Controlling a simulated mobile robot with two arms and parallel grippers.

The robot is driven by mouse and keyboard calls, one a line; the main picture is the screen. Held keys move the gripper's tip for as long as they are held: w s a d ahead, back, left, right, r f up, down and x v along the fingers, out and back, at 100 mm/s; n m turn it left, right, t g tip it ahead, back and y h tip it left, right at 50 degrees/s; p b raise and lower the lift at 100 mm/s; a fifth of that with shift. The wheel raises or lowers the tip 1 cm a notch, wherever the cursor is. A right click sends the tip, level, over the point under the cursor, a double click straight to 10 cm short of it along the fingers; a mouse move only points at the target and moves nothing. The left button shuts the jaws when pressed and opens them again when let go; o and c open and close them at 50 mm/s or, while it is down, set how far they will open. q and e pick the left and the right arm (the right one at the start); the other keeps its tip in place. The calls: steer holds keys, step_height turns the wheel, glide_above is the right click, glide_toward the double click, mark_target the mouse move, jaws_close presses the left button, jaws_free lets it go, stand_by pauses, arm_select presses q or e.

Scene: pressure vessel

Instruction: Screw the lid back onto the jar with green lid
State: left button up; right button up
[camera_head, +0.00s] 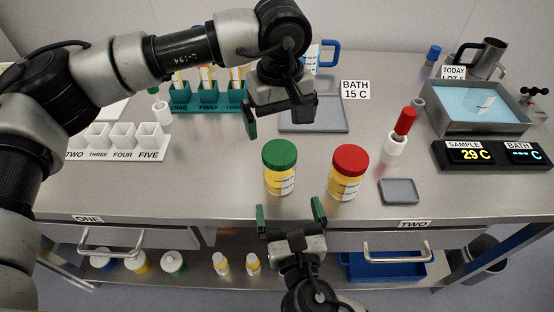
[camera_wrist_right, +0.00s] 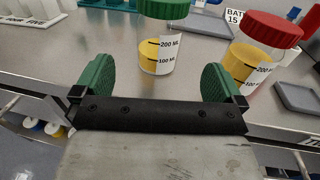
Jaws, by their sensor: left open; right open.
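The jar with the green lid (camera_head: 281,183) stands upright on the steel table, with yellow contents and a white label. Its green lid (camera_head: 280,153) sits on top of the jar; I cannot tell how tightly. In the right wrist view the jar (camera_wrist_right: 157,55) stands ahead between the fingers, its lid (camera_wrist_right: 164,8) cut by the top edge. My left gripper (camera_head: 279,117) is open and empty, above and behind the jar. My right gripper (camera_head: 290,208) is open and empty, in front of the jar at the table's front edge, its fingers (camera_wrist_right: 158,85) apart and not touching it.
A similar jar with a red lid (camera_head: 349,172) stands close on the right. A small grey tray (camera_head: 399,191) lies right of it, and a larger grey tray (camera_head: 313,127) lies behind. A white holder with a red-capped item (camera_head: 396,145) stands farther right.

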mark_target(280, 168)
arm_select(q)
steer(key=shift+s, duration=0.15)
arm_select(e)
steer(key=shift+s, duration=0.15)
steer(key=w, duration=0.3)
steer(key=w+a, duration=0.1)
steer(key=w, duration=0.6)
steer(key=shift+w+a, duration=0.35)
steer(key=shift+w, duration=0.05)
